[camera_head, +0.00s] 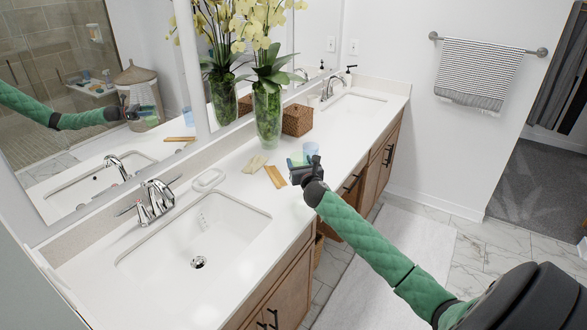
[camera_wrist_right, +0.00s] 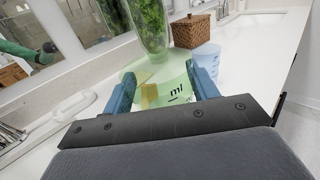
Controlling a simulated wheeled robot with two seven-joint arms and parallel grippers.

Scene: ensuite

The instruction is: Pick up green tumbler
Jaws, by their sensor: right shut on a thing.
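The green tumbler is see-through, with dark "ml" markings, and shows in the right wrist view (camera_wrist_right: 165,92) between two blue fingers. My right gripper (camera_wrist_right: 165,88) is shut on it. In the head view my right gripper (camera_head: 298,162) is over the counter near its front edge, and it mostly hides the tumbler. I cannot tell whether the tumbler's base touches the counter. My left gripper is not in view.
A pale blue cup (camera_head: 311,149) stands just beyond my gripper. A glass vase (camera_head: 267,115) with orchids and a wicker box (camera_head: 297,120) stand behind. A wooden comb (camera_head: 275,177), a soap dish (camera_head: 208,180) and a sink (camera_head: 195,240) are to the left.

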